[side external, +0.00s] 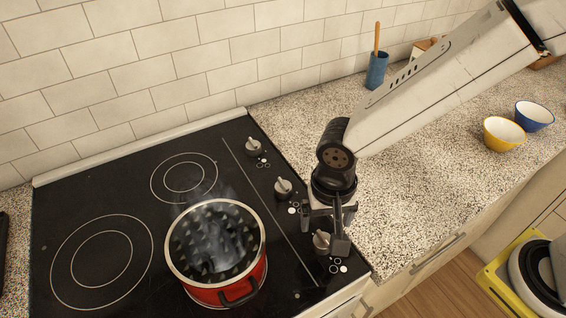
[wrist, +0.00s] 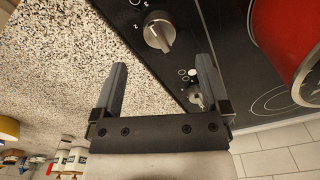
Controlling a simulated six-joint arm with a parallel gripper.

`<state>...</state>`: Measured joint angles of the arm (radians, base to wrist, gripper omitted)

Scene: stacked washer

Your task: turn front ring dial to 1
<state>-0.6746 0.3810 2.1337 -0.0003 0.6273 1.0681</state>
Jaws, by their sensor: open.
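The front dial (side external: 321,240) is a silver round knob with a raised grip bar, on the right strip of the black cooktop. It also shows in the wrist view (wrist: 158,32), with small printed circle marks beside it. My gripper (side external: 325,229) is open and points down close at this dial. In the wrist view my gripper (wrist: 161,63) has its two fingers spread, with the dial just beyond the tips and roughly in line with the gap. I see no contact in the wrist view. A finger partly covers the dial's surroundings in the side view.
A middle dial (side external: 283,187) and a rear dial (side external: 254,145) stand behind. A red steaming pot (side external: 222,290) sits on the ring to the left. Speckled counter (side external: 420,180) lies to the right, with yellow (side external: 503,134) and blue (side external: 535,115) bowls and a blue utensil cup (side external: 377,70).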

